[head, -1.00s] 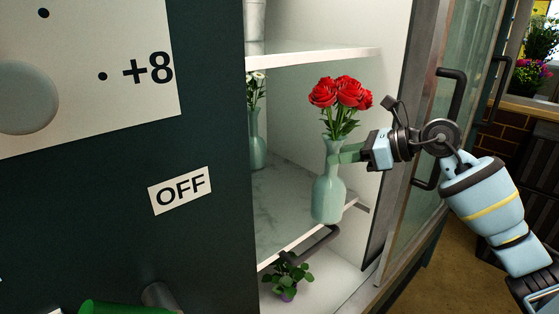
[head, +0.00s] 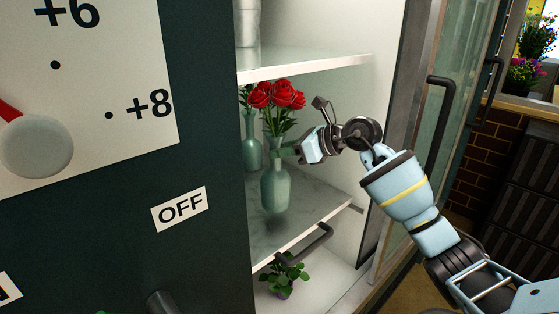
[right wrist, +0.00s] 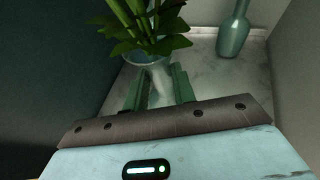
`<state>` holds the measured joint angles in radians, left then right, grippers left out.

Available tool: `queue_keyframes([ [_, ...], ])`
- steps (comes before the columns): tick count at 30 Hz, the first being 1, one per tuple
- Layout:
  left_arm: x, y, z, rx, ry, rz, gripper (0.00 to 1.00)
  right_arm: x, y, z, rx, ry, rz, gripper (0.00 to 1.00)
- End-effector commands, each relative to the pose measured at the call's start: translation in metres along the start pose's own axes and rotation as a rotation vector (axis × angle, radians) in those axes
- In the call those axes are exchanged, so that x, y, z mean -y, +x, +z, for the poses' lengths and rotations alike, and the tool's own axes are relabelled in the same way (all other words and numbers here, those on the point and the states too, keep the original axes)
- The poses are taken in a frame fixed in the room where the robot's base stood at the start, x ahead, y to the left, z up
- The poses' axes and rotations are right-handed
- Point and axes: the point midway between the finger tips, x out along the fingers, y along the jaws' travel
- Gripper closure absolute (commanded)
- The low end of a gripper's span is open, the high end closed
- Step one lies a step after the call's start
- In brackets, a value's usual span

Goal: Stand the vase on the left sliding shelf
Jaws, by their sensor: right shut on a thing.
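The pale green vase (head: 275,188) with red roses (head: 277,95) is upright inside the open cabinet, over the marble-topped middle shelf (head: 318,205). This shelf has a dark handle (head: 305,243) at its front. My right gripper (head: 289,150) reaches in from the right and is shut on the vase's neck. A soft shadow lies under the vase; its base looks just above the shelf, but contact is hard to judge. In the right wrist view the fingers (right wrist: 158,90) flank the neck below the rim (right wrist: 132,64). My left gripper is not in view.
A second green vase (head: 251,153) stands farther back on the shelf, also in the right wrist view (right wrist: 233,36). A white shelf (head: 305,68) is above. A potted plant (head: 283,274) sits below. The glass door (head: 432,140) stands open at right.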

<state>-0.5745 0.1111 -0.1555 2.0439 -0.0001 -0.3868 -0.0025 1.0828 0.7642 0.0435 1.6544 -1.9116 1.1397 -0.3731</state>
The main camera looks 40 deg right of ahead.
Motion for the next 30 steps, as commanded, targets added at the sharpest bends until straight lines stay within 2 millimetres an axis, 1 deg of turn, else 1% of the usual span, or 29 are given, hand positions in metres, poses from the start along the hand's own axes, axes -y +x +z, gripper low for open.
queue_keyframes([
  [2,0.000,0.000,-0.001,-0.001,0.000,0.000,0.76,0.000,0.000,0.004,0.008,-0.002,-0.002,1.00],
  [6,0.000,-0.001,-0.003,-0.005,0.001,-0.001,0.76,-0.001,0.009,0.010,0.011,-0.001,0.001,1.00],
  [7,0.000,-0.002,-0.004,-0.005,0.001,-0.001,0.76,-0.001,0.012,0.008,0.009,-0.001,0.001,1.00],
  [10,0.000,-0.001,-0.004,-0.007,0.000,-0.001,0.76,-0.001,0.018,-0.010,0.005,0.001,0.001,1.00],
  [14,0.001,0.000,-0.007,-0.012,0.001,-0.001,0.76,-0.001,0.023,-0.022,0.008,0.000,0.000,1.00],
  [26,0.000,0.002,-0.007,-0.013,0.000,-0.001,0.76,0.000,0.025,-0.027,0.007,-0.002,-0.001,1.00],
  [27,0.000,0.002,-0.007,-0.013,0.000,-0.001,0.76,0.000,0.026,-0.030,0.000,-0.001,0.001,0.73],
  [30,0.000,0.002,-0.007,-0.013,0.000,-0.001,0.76,-0.001,0.026,-0.029,0.000,-0.001,0.001,0.60],
])
